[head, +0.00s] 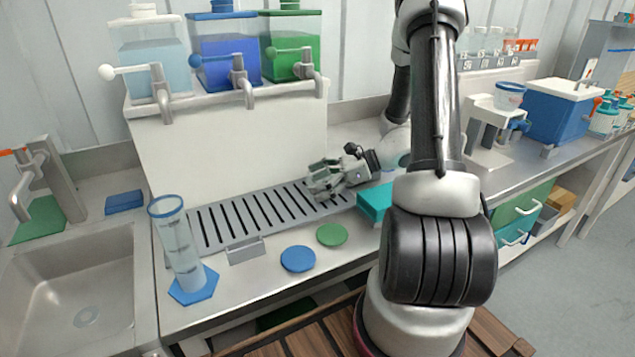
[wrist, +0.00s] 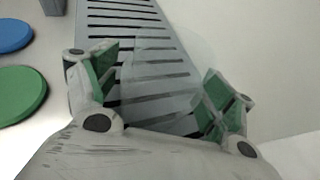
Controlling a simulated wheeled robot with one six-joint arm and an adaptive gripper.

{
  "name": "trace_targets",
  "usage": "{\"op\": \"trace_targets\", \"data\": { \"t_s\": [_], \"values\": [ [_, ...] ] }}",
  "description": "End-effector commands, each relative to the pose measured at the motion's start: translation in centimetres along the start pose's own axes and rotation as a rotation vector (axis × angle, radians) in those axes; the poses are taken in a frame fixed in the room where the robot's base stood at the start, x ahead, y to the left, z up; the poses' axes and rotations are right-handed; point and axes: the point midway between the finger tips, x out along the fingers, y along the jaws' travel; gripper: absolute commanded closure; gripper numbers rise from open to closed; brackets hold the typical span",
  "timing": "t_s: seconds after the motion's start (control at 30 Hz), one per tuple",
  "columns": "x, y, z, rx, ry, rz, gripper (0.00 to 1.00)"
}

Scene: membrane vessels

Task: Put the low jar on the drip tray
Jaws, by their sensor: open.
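The drip tray (head: 207,228) is a long grey slotted tray on the bench below the taps; its slats also show in the wrist view (wrist: 125,20). My gripper (head: 322,180) is low over the right end of the tray, and its green-padded fingers (wrist: 160,95) are open. Between and just beyond the fingers is a faint see-through shape, which looks like the low jar (wrist: 165,68). The tray's slats show through it. Its base is unclear, and I cannot tell whether the fingers touch it. In the head view I cannot make the jar out.
A blue disc (head: 298,258) and a green disc (head: 332,235) lie in front of the tray. A clear cylinder (head: 178,245) stands at its left front. A teal box (head: 375,203) is close to my gripper. Tanks with taps (head: 240,72) stand above; a sink (head: 75,280) is left.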

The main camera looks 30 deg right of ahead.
Motion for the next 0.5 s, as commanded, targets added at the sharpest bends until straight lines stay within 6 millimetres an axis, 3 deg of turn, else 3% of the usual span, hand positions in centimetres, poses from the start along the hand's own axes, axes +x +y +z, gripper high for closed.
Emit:
{"op": "trace_targets", "data": {
  "t_s": [0.17,0.5],
  "values": [
    [-1.0,-0.1,0.3,-0.001,0.000,-0.002,0.17],
    [-8.4,-0.1,0.2,0.000,0.000,-0.005,0.17]
  ]
}}
